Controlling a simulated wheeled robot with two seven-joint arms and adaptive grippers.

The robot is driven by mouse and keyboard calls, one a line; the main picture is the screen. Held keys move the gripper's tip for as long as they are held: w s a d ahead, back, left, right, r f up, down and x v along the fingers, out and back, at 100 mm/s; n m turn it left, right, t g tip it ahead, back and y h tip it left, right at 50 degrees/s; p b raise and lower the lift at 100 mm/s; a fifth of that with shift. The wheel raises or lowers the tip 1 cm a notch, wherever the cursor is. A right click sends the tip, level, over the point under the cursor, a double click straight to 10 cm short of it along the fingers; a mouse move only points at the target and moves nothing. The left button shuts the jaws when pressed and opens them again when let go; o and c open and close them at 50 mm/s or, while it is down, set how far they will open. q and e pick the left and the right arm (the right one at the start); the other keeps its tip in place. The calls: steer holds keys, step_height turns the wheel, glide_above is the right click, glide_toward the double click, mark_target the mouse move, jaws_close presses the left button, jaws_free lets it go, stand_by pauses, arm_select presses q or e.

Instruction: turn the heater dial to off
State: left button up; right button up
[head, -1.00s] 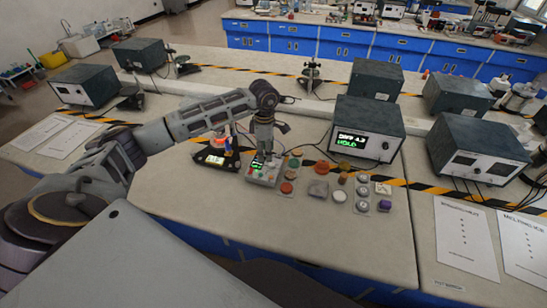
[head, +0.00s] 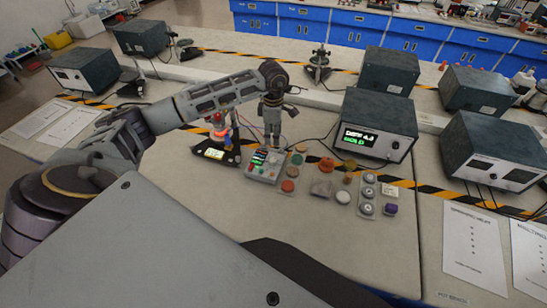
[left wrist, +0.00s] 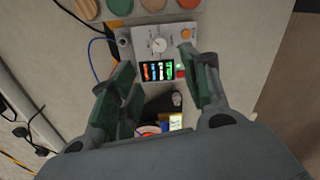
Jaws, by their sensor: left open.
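A small grey control box (head: 263,175) stands on the bench in the head view. In the left wrist view the box (left wrist: 178,42) shows a round pale dial (left wrist: 160,45), an orange knob (left wrist: 186,34) and a lit display with coloured bars (left wrist: 158,71). The dial's setting is too small to read. My left gripper (head: 271,146) points down just behind the box in the head view. In the left wrist view its fingers (left wrist: 168,82) are spread apart, with the display between and beyond their tips, and nothing held. My right gripper is not in view.
The bench front is clear.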

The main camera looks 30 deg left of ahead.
mark_target(273, 159)
arm_select(q)
step_height(273, 159, down, 14)
steer(key=p, duration=0.2)
steer(key=shift+p, duration=0.4)
stand_by(0.4)
jaws_close()
stand_by(0.3)
